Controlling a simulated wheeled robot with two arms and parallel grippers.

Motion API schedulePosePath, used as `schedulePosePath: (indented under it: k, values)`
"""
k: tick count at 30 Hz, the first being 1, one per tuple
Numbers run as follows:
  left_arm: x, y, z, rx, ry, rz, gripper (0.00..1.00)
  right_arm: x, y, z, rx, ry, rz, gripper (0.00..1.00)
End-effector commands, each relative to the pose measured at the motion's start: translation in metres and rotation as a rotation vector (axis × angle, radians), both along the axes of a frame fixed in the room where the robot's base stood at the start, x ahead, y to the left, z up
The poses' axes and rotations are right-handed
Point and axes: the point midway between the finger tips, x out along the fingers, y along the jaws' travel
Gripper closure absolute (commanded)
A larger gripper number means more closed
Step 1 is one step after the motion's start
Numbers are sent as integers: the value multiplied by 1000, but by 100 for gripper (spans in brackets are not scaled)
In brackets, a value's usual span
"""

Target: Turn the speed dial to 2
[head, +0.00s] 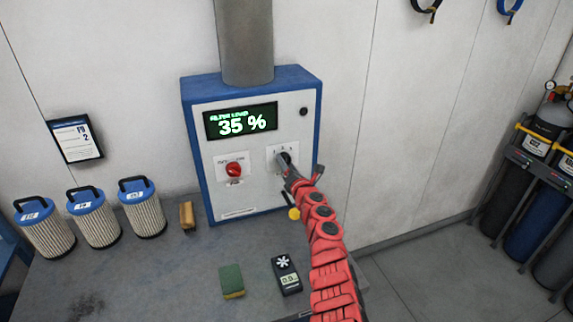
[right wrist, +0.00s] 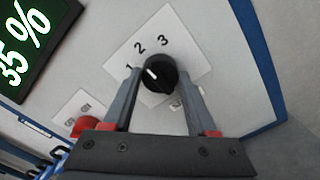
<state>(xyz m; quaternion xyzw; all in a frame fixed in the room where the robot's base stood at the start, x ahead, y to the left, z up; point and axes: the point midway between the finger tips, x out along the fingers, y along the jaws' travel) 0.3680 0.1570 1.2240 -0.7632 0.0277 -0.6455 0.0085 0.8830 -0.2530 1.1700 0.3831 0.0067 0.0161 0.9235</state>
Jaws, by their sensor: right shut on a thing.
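The speed dial (right wrist: 158,74) is a round black knob with a white pointer mark, on a white plate numbered 1, 2 and 3. In the right wrist view its mark points roughly toward the 1. In the head view the dial (head: 284,158) is partly hidden by my gripper, on the front of the blue and white control box (head: 240,190). My right gripper (right wrist: 160,82) has its fingers on either side of the dial and is shut on it. It also shows in the head view (head: 288,168). My left gripper is not in view.
A red knob (head: 234,170) sits left of the dial, under a display (head: 240,121) reading 35 %. On the bench stand three blue-topped filters (head: 143,212), a brush (head: 187,215), a green sponge (head: 232,281) and a black meter (head: 287,274). Gas cylinders (head: 527,222) stand far right.

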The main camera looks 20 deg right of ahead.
Motion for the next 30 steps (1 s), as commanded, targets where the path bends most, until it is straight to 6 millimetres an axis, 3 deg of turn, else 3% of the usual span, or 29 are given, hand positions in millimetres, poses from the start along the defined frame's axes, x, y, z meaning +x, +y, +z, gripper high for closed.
schedulePosePath:
  k: [8, 9, 14, 24, 30]
  values:
    - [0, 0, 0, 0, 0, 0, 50, 0, -1, 2, 0, -2, -1, 98]
    - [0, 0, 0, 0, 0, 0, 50, 0, -1, 1, 0, -2, -1, 39]
    - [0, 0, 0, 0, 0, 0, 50, 0, -1, 1, -1, -1, -1, 12]
    - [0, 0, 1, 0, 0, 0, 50, -1, 0, 0, -2, 1, -1, 12]
    - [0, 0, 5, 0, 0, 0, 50, -15, -3, -4, -3, 7, -7, 12]
